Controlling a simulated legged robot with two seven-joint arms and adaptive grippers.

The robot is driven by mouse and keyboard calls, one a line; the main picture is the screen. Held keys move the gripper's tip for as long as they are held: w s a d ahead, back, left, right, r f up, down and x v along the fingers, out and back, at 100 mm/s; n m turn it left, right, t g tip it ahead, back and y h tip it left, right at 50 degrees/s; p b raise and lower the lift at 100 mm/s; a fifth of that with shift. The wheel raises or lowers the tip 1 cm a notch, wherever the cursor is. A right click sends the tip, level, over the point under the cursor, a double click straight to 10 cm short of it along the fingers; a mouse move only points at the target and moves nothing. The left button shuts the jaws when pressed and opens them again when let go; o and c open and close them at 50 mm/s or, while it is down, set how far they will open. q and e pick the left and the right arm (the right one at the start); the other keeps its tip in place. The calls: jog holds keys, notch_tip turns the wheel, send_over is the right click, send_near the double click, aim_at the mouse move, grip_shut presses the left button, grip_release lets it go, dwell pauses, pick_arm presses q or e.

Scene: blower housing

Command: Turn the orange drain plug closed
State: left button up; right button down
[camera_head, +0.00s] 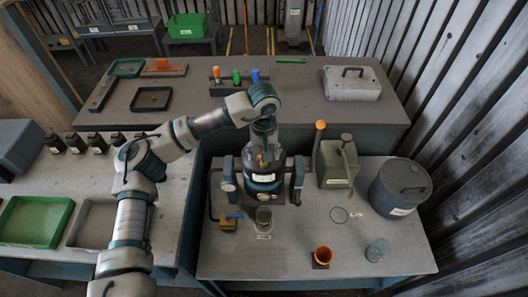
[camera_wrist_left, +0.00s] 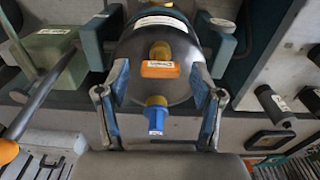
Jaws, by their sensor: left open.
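The dark rounded blower housing (camera_head: 262,177) stands on the right-hand bench. In the left wrist view its drum (camera_wrist_left: 185,90) fills the middle. The orange drain plug (camera_wrist_left: 160,69) is a short bar with a white label, lying crosswise below a yellow-brass fitting (camera_wrist_left: 160,49). A blue plug (camera_wrist_left: 156,115) sticks out below it. My left gripper (camera_wrist_left: 158,76) is open, its two fingers on either side of the orange plug with visible gaps. In the head view the left gripper (camera_head: 264,148) points down over the housing, partly hiding it. My right gripper is not in view.
A green can (camera_head: 337,165) with an orange-tipped lever (camera_head: 319,127) stands right of the housing, then a grey lidded drum (camera_head: 399,187). The rear bench holds coloured handles (camera_head: 236,77).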

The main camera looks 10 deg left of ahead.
pick_arm(q)
notch_tip(320, 180, up, 12)
dwell(0.5)
jog(key=shift+f, duration=0.15)
